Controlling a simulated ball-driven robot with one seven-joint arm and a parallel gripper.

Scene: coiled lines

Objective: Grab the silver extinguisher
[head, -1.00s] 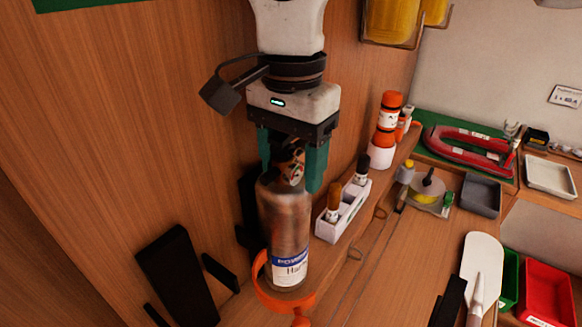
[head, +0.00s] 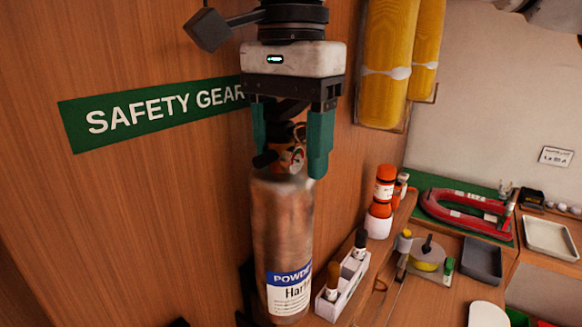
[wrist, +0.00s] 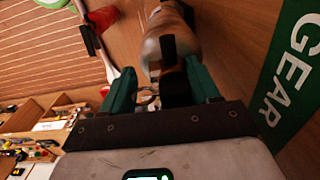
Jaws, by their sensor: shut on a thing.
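The silver extinguisher (head: 283,225) is a metal cylinder with a blue and white label low on its body. It hangs upright below my gripper (head: 291,150) in the head view. The green-tipped fingers are shut around its valve and neck at the top. In the wrist view, my gripper (wrist: 165,85) has its fingers on either side of the neck, with the silver body (wrist: 163,38) beyond them. The extinguisher's lower end is near the bottom of the head view, and its orange ring holder is out of that view.
A "SAFETY GEAR" sign (head: 150,112) is on the wooden wall behind. A white rack with markers (head: 342,287) is close to the extinguisher's lower right. Orange-and-white bottles (head: 381,202) stand on the ledge. Yellow cylinders (head: 390,60) hang at upper right.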

